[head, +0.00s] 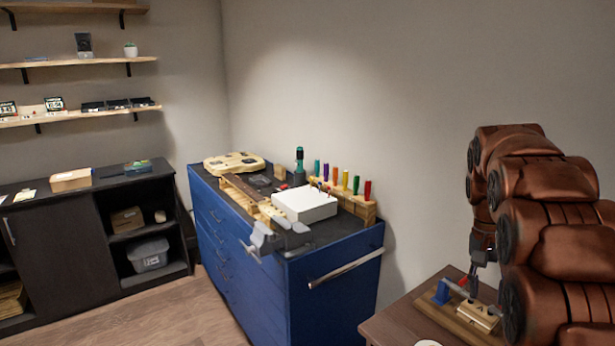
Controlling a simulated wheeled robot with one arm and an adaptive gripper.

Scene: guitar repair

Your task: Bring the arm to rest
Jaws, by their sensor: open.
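My arm (548,235) is a stack of copper-brown links at the right of the head view. It is folded, and its upper part bends down toward a small brown wooden table (395,318). My gripper (474,282) hangs at the lower end, dark and small in the picture. It is open and points down, just above or beside a wooden block with metal and blue-and-red parts (470,312) on the table. I cannot tell whether it touches any of these. My arm hides the right side of the table.
A blue tool cabinet (335,291) stands left of the table, with a white box (304,203), a vise (275,239), coloured-handle tools (346,180) and a guitar body (233,163) on top. A black cupboard (65,252) and wall shelves are at far left. The floor between is clear.

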